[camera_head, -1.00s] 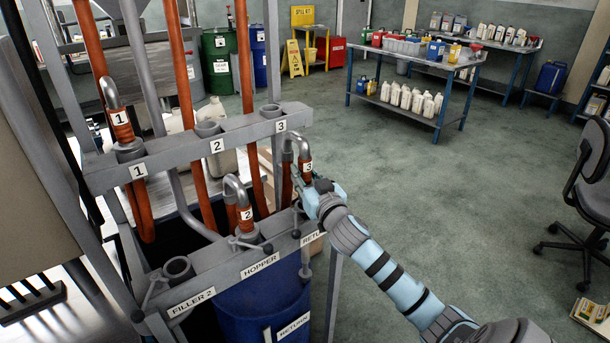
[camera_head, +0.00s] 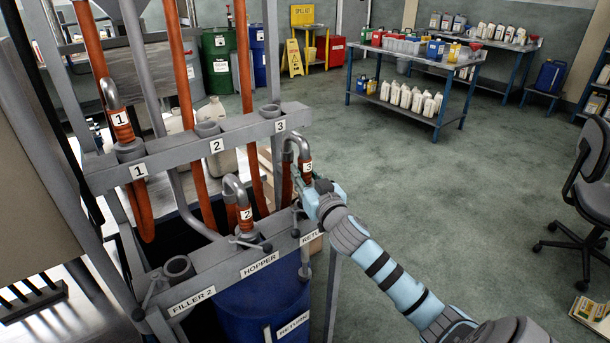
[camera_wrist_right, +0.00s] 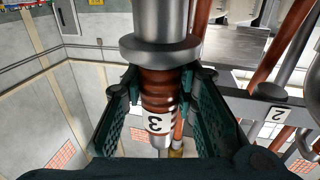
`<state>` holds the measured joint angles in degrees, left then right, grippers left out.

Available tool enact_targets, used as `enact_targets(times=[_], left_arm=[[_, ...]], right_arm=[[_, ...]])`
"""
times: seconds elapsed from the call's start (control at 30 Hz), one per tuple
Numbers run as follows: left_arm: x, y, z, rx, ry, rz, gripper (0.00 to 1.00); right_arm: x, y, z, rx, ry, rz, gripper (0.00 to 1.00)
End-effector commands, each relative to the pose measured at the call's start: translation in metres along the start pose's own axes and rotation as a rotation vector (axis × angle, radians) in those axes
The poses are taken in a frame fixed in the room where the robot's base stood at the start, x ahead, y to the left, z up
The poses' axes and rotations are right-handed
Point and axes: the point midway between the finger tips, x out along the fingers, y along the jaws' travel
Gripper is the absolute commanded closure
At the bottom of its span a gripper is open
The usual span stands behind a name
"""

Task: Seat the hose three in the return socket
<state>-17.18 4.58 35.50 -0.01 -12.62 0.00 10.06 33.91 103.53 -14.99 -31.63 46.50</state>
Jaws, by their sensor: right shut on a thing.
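Hose three (camera_head: 307,168) is an orange hose with a bent metal top and a white "3" label. It stands roughly upright above the right end of the lower rail. My right gripper (camera_head: 313,183) is shut around it at the label. The wrist view shows both fingers (camera_wrist_right: 155,100) on either side of the ribbed orange sleeve, with a grey metal collar (camera_wrist_right: 160,47) beyond it. My left gripper is not in view.
Hose two (camera_head: 245,213) stands in the hopper socket. The filler 2 socket (camera_head: 178,267) is empty. Hose one (camera_head: 121,118) stands in upper socket 1; upper sockets 2 (camera_head: 207,128) and 3 (camera_head: 270,110) are empty. A blue drum (camera_head: 260,310) stands below.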

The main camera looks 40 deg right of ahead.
Motion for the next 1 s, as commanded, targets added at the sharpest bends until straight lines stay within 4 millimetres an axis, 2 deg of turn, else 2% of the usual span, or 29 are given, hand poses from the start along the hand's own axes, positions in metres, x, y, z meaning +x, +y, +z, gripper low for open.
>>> enact_targets(times=[1.0], left_arm=[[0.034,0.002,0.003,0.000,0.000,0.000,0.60]], right_arm=[[0.000,0.000,0.040,0.000,0.002,-0.001,1.00]])
